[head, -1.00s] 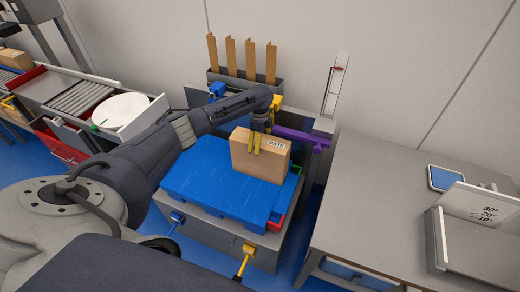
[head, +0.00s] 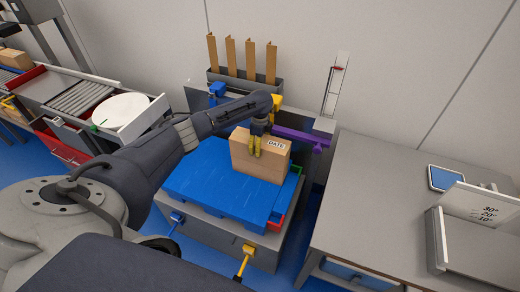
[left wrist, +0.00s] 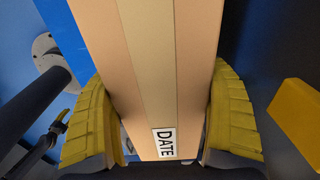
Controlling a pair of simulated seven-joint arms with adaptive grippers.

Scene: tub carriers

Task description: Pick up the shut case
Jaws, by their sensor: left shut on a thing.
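The shut case (head: 262,160) is a tan cardboard-coloured box with a white DATE label. It stands upright on the blue pallet (head: 195,185), and I see no clear gap under it in the head view. My left gripper (head: 256,148) comes down from above with its yellow fingers on either side of the case. In the left wrist view the case (left wrist: 150,70) fills the space between the yellow pads, which press on both its faces. My right gripper is not in view.
A purple bar (head: 300,137) lies just behind the case. A grey bin with several brown corner posts (head: 250,60) stands at the back. A grey table (head: 385,210) is at the right. A white round turntable (head: 121,109) sits at the left.

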